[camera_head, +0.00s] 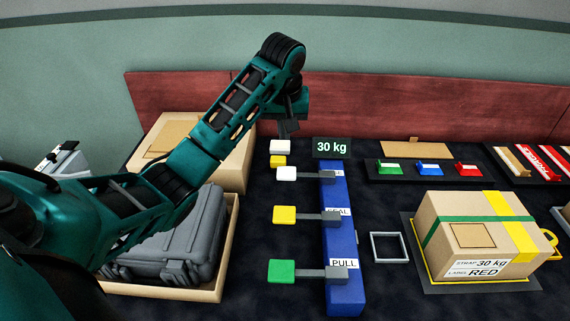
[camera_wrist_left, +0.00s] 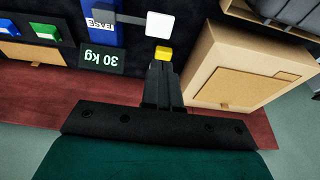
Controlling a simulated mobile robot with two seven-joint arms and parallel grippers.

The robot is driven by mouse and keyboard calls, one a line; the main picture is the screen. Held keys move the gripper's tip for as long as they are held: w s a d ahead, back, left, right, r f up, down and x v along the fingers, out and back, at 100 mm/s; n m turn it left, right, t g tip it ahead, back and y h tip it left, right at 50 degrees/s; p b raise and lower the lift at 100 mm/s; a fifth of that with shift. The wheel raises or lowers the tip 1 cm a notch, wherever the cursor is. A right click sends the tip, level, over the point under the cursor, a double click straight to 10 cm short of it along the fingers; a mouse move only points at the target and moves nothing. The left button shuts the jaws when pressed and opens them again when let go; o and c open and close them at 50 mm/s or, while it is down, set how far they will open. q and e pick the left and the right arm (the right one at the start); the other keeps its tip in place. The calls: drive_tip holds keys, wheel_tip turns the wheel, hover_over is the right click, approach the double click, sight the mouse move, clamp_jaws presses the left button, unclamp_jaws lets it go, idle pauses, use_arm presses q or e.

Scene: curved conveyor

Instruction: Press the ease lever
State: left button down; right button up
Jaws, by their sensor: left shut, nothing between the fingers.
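A blue unit (camera_head: 343,230) carries three side levers with grey arms. The ease lever has a white pad (camera_head: 286,173), and its EASE label is mostly hidden in the head view. In the left wrist view the white pad (camera_wrist_left: 160,25) sits beside the readable EASE label (camera_wrist_left: 100,20). Below it are a yellow pad (camera_head: 284,215) by SEAL and a green pad (camera_head: 281,271) by PULL. My left gripper (camera_head: 288,130) is shut and empty, pointing down behind the white pad and apart from it. In the wrist view its fingertips (camera_wrist_left: 161,68) are close to a small yellow block (camera_wrist_left: 163,53). My right gripper is out of view.
A small white block (camera_head: 279,146) and the yellow block (camera_head: 278,160) lie behind the ease pad. A 30 kg sign (camera_head: 331,148) stands behind the unit. A cardboard box (camera_head: 215,145) and a dark case (camera_head: 170,245) are left; a strapped carton (camera_head: 470,240) is right.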

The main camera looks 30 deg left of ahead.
use_arm(q)
hover_over(285, 172)
drive_tip(key=f, duration=1.1)
drive_tip(key=shift+s+d, duration=0.2)
drive_tip(key=shift+s, duration=0.2)
drive_tip(key=shift+f, duration=0.9)
